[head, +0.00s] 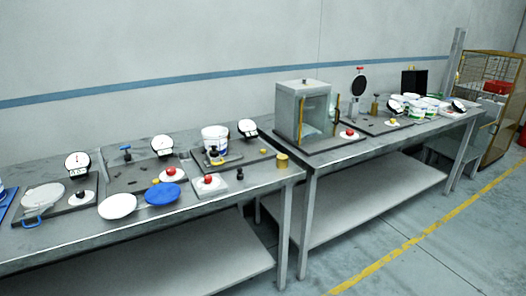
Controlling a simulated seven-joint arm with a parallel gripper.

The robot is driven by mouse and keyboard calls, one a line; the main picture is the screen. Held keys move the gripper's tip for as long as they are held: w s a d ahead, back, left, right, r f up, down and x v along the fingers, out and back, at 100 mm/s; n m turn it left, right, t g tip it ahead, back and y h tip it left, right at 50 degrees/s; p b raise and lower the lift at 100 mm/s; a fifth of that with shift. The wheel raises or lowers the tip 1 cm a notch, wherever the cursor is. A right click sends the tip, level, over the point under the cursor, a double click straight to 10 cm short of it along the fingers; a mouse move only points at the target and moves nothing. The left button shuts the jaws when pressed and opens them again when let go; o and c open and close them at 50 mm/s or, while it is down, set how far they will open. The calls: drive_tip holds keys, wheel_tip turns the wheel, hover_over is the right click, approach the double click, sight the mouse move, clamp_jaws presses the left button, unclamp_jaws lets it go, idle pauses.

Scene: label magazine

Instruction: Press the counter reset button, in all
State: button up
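Several buttons show in the head view, and I cannot tell which is the counter reset button. A black knob-like button (82,195) on a white base stands at the left, below a white dial (77,160) with a small marked plate. One red button (171,171) sits on a white base at mid-left. Another red button (209,180) sits on a light plate near the front edge. A third red button (350,131) is beside the glass-fronted cabinet. My gripper is not in view.
Two grey tables (255,184) stand along the wall. A blue disc (162,194) and white disc (118,206) lie at the left table's front. A white bucket (215,136) stands behind. The cabinet (304,110) and several white tubs occupy the right table. The floor in front is clear.

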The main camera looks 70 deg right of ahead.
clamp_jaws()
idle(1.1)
